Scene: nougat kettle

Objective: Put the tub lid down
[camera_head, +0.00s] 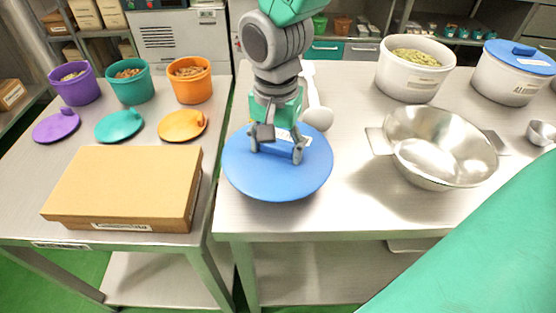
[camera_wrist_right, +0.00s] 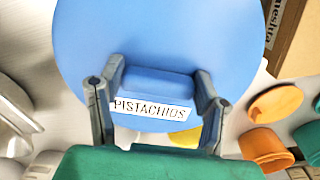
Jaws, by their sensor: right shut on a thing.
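The blue tub lid (camera_head: 278,180) is at the left part of the right-hand steel table. My right gripper (camera_head: 277,150) is above it, shut on its handle. In the right wrist view the fingers stand on either side of the raised blue handle (camera_wrist_right: 160,84), and the lid's label (camera_wrist_right: 150,109) reads PISTACHIOS. The lid looks roughly level; I cannot tell whether it touches the table. An open white tub (camera_head: 408,88) of green nuts stands at the back right. My left gripper is not in view.
A steel bowl (camera_head: 440,145) with side handles is right of the lid. A white scoop-like tool (camera_head: 317,117) lies behind the lid. A second white tub (camera_head: 505,80) wears a blue lid. A cardboard box (camera_head: 125,185) occupies the left table. Bare tabletop (camera_head: 355,195) lies between lid and bowl.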

